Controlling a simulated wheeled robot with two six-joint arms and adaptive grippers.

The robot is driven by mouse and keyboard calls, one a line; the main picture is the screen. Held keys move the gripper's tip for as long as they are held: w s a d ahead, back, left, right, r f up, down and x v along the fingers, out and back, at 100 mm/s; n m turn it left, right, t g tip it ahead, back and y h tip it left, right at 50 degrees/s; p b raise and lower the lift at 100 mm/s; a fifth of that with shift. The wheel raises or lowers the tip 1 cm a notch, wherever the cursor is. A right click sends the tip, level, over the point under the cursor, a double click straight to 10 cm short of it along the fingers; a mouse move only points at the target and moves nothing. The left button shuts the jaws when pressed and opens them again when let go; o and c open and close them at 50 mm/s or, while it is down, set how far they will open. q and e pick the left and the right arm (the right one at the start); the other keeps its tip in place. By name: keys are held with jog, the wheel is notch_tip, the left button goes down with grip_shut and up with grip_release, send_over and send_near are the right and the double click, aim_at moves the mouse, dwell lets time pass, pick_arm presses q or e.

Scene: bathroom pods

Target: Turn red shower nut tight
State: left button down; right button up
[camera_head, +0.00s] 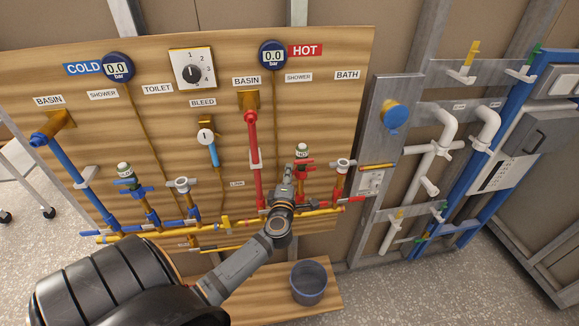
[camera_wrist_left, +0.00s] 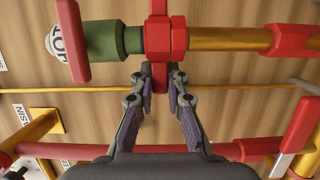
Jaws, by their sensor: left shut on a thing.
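The red shower nut (camera_wrist_left: 160,36) sits on the pipe between a green fitting (camera_wrist_left: 103,40) and a brass pipe (camera_wrist_left: 228,39) in the left wrist view. A red tab sticks out from the nut toward my left gripper (camera_wrist_left: 160,77), whose two fingers are shut on it. In the head view my left gripper (camera_head: 289,174) reaches up to the HOT shower branch, just below the white-and-green cap (camera_head: 302,151). There the gripper largely hides the nut; red parts (camera_head: 304,166) show beside it. My right gripper is not in view.
A red lever (camera_wrist_left: 72,40) stands beside the green fitting. A red basin pipe (camera_head: 254,150) rises left of the gripper, and a yellow pipe (camera_head: 325,209) runs below. A grey bucket (camera_head: 309,284) stands on the wooden base. Both gauges (camera_head: 272,55) (camera_head: 118,67) read 0.0.

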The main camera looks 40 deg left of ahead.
pick_arm(q)
jog(key=shift+w+a+m+t+h, duration=0.15)
jog(key=shift+m+t+h, duration=0.5)
jog(key=shift+h, duration=0.35)
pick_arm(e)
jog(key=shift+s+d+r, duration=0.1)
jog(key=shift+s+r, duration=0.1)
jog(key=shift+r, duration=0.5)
pick_arm(q)
jog(key=c, duration=1.3)
grip_release()
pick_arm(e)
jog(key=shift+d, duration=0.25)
pick_arm(q)
jog(key=v, duration=1.2)
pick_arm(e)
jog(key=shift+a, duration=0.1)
